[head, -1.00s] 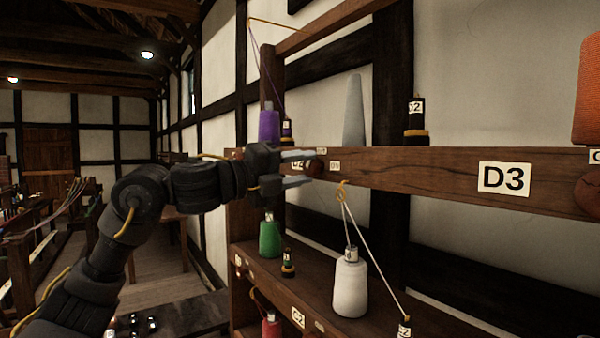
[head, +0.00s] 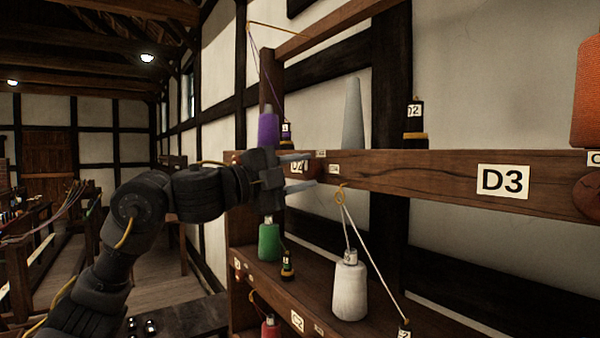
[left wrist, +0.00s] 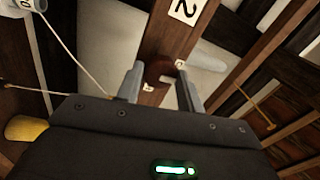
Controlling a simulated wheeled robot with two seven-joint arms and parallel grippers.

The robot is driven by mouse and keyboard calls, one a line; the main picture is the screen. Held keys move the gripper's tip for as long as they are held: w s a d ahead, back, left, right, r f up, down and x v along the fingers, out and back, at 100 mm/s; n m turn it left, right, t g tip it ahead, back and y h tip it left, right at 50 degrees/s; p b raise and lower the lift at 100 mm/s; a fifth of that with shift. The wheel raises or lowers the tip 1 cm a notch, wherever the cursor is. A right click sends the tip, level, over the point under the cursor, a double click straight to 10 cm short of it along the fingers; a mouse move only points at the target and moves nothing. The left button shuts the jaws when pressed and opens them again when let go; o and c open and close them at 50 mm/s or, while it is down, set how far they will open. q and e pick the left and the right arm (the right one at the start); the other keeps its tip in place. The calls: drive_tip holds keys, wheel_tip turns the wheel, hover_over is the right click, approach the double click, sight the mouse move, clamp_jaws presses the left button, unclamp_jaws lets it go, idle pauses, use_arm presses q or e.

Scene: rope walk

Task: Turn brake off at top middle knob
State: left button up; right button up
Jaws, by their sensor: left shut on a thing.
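My left gripper (head: 308,171) reaches in from the left to the upper beam (head: 420,178) of the rack. In the head view I cannot make out the knob clearly. Small white labels (head: 334,169) are on the beam beside it. My right gripper is not in view.
A purple spool (head: 268,126) and a grey cone (head: 353,115) stand above the beam. Below are a green spool (head: 269,242) and a white spool (head: 350,291), with thread through a hook (head: 340,195). Another knob (head: 589,201) is at the right, past the D3 label (head: 503,181).

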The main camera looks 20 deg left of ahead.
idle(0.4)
use_arm(q)
drive_tip(key=o, duration=1)
drive_tip(key=shift+s+a+f, duration=0.1)
drive_tip(key=b+v, duration=0.4)
drive_tip(key=v, duration=0.6)
drive_tip(key=shift+s+a, duration=0.15)
drive_tip(key=shift+s, duration=0.1)
